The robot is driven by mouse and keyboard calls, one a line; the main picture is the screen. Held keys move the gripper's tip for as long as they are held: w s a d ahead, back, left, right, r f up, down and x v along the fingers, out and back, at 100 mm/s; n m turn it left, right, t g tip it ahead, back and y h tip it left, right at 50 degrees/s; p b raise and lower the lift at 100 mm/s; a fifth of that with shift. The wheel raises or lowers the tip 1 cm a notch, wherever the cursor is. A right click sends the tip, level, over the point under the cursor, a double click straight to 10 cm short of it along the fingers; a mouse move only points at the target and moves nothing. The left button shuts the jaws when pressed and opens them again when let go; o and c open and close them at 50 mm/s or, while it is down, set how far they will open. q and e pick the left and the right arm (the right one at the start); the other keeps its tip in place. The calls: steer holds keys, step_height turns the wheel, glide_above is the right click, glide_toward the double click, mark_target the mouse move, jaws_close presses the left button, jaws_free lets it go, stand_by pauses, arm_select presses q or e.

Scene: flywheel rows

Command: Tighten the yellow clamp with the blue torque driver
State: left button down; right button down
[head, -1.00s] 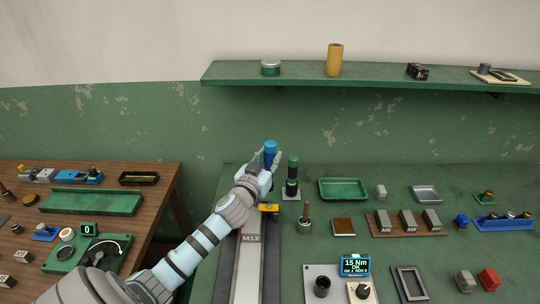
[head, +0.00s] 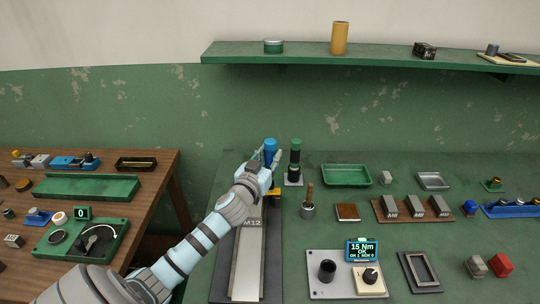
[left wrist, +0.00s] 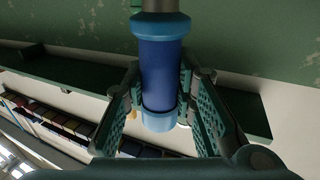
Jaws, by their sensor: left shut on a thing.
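The blue torque driver (head: 270,150) stands roughly upright in my left gripper (head: 271,165), its blue top showing above the fingers. In the left wrist view the driver (left wrist: 161,70) is between the two fingers, which are shut on it. The yellow clamp (head: 275,192) is a small patch at the far end of the metal rail marked M12 (head: 247,260), just below my left gripper and partly hidden by it. The driver's lower end is hidden in the head view, so I cannot tell whether it touches the clamp. My right gripper is not in view.
A green driver (head: 295,150) stands in a base close right of my gripper. A wooden-handled tool stands in a cup (head: 308,210). A display (head: 361,249) reads 15 Nm OK. A green tray (head: 346,175) lies behind. A shelf (head: 380,56) hangs above.

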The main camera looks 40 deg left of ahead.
arm_select(q)
steer(key=shift+w+r, duration=0.1)
steer(key=shift+r, duration=0.15)
steer(key=shift+f+b, duration=1.15)
steer(key=shift+f, duration=0.05)
stand_by(0.6)
steer(key=shift+f+b, duration=0.25)
steer(key=shift+b, duration=0.15)
stand_by(1.4)
steer(key=shift+r, duration=0.15)
stand_by(0.6)
